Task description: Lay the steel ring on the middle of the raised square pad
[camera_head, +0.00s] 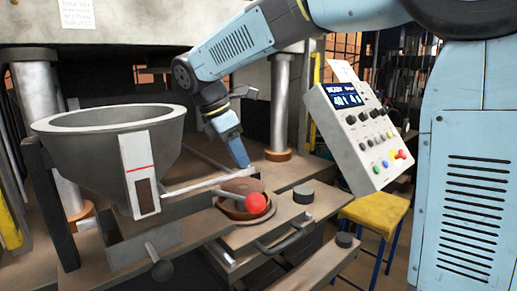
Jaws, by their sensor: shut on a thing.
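My gripper (243,163) points down at the middle of the picture, above the press table and just behind a pale bar. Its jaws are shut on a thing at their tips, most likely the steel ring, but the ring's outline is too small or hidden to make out. I cannot pick out the raised square pad for certain; the area below and behind the fingertips is partly hidden by the bar and the brown round mould.
A grey hopper (75,125) stands at left. The pale bar (208,183) crosses the table near a brown round mould (228,208) and a red knob (255,202). A tilted control panel (350,135) and a steel column (282,105) stand right of my gripper. A yellow stool (376,214) is below.

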